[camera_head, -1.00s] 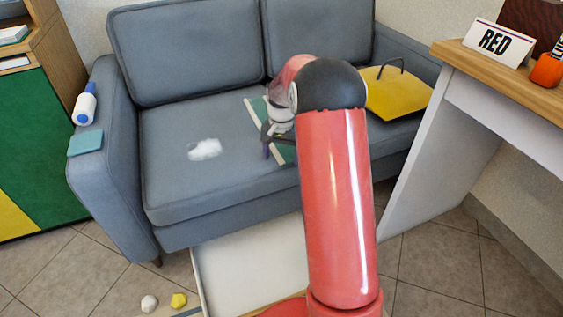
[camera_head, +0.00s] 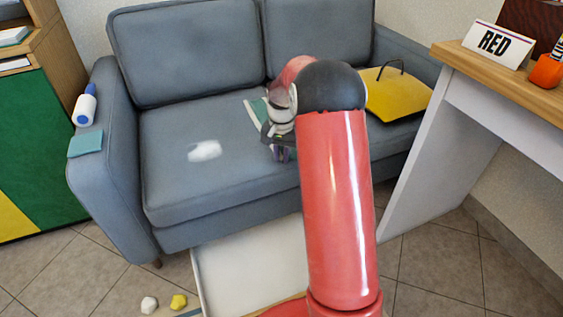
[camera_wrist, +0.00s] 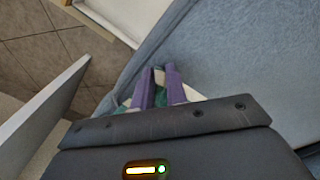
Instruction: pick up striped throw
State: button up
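The striped throw (camera_head: 254,113), green and white, is on the sofa seat, largely hidden behind my arm and gripper. In the wrist view, pale and teal bits of the throw (camera_wrist: 192,93) show beside and between the purple fingers. My gripper (camera_head: 281,154) points down at the seat. Its fingers (camera_wrist: 158,80) are close together with a narrow gap, and the cloth appears pinched in that gap. Whether the throw is lifted cannot be told.
A white patch (camera_head: 204,150) lies on the seat to the left. A yellow bag-like item (camera_head: 396,95) is at the right end. A white desk (camera_head: 425,140) stands at right. A pale tray-like surface (camera_head: 250,265) is in front of the sofa (camera_head: 205,190).

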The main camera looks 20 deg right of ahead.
jog(key=shift+a+f, duration=0.1)
grip_shut()
notch_tip(320, 180, up, 12)
jog(key=p, duration=0.8)
jog(key=shift+p, duration=0.4)
